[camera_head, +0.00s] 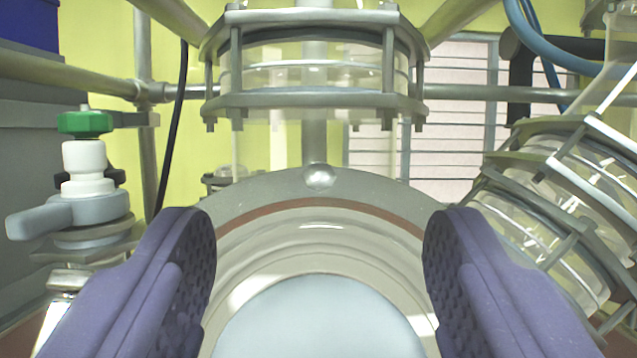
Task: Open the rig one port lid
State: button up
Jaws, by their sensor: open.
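My gripper (320,290) is open, with one purple padded finger at the lower left and one at the lower right. Between the fingers lies a round port with a pale blue-white disc (320,325), which looks like the port lid. Cream stepped rings surround the disc, then a reddish-brown gasket line and a grey metal flange (240,205). A rounded bolt head (319,177) sits at the top of the flange. The fingers stand apart from each other with nothing held. The lower part of the disc is cut off by the picture edge.
A glass column section with metal clamp flanges (312,100) stands above the port. A tilted clamped glass pipe (560,200) is close on the right. A valve with a green cap (85,123) and grey handle (65,214) is close on the left. Metal rails (490,94) run behind.

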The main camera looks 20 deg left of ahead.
jog(key=shift+w+r, duration=0.15)
jog(key=shift+w, duration=0.1)
grip_shut()
jog(key=shift+a, duration=0.1)
jog(key=shift+s, duration=0.1)
